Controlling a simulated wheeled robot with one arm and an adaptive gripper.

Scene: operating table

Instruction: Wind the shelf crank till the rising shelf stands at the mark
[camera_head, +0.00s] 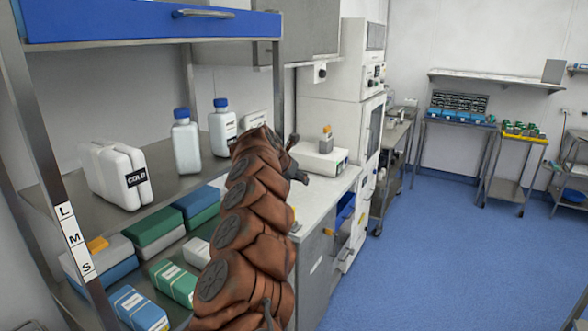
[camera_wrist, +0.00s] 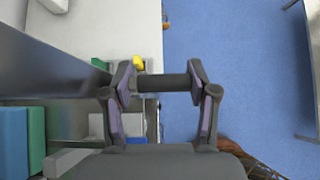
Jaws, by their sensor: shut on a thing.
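My gripper (camera_wrist: 160,84) is shut on a dark, round bar, the crank handle (camera_wrist: 162,83), which lies crosswise between its two fingers in the wrist view. In the head view my brown-sleeved arm hides most of the crank, and only dark parts of my gripper (camera_head: 296,160) show at its far end. The shelf (camera_head: 150,212) bears a white jug and blue-capped bottles. A white strip (camera_head: 75,240) lettered L, M and S is on the left front post. The shelf's front edge runs close behind the strip; I cannot tell exactly which letter it meets.
Green, blue and white boxes (camera_head: 155,224) lie on the level below. A blue drawer (camera_head: 150,24) hangs above the shelf. A white counter (camera_head: 325,190) with a device stands behind my arm. The blue floor (camera_head: 440,250) at right is clear.

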